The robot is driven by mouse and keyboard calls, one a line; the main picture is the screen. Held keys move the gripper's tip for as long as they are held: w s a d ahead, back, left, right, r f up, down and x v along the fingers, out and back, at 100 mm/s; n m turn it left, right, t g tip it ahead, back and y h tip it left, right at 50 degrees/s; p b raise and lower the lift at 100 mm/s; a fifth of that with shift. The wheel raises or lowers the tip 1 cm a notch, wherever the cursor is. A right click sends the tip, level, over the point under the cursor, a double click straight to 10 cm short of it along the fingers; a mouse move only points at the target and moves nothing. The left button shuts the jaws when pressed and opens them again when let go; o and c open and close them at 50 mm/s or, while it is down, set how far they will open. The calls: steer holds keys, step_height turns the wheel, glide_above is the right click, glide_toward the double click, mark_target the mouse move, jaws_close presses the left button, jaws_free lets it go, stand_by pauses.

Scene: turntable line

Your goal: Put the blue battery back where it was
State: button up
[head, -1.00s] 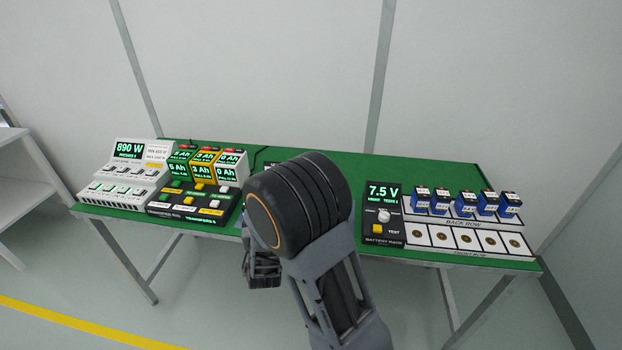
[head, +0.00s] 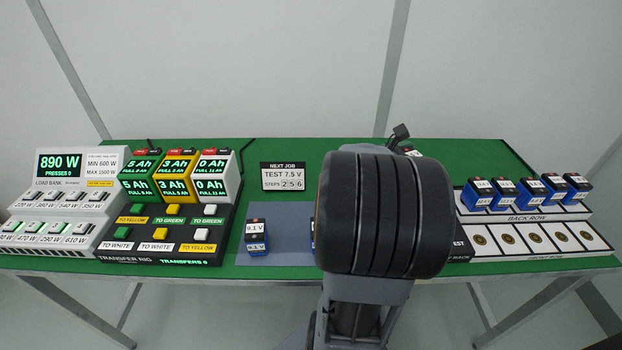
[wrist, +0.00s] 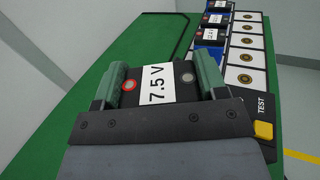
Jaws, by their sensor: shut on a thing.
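My gripper (wrist: 163,75) is shut on a battery (wrist: 158,88) with a dark top, a white 7.5 V label and a red-ringed terminal, seen in the wrist view. Its body sides are mostly hidden, so its blue colour does not show. In the head view my arm hides the gripper's hold. Several blue batteries stand in the back row of the rack (head: 600,240); one is the blue battery (head: 532,190). The front-row slots in view are empty. In the wrist view the rack lies ahead and right of the held battery, with a blue battery (wrist: 207,58) nearest.
A blue 9.1 V battery (head: 257,238) stands on the grey mat (head: 285,250); another thing beside it is mostly behind my arm. The transfer rig (head: 165,240) and load bank (head: 50,215) fill the left. The rack's yellow TEST button (wrist: 263,130) is close to the gripper's right.

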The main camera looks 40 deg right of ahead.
steer(key=w+f, duration=0.3)
steer(key=w, duration=0.1)
steer(key=w+f+b, duration=0.1)
steer(key=w+f, duration=0.2)
steer(key=w, duration=0.2)
steer(key=w+f, duration=0.4)
steer(key=shift+w+b, duration=0.3)
steer(key=shift+f, duration=1.4)
steer(key=shift+f+b, duration=0.15)
steer(key=shift+b, duration=0.2)
steer(key=o, duration=0.8)
steer(key=shift+f, duration=0.1)
steer(key=shift+c, duration=0.2)
steer(key=o, duration=0.5)
steer(key=shift+c, duration=0.2)
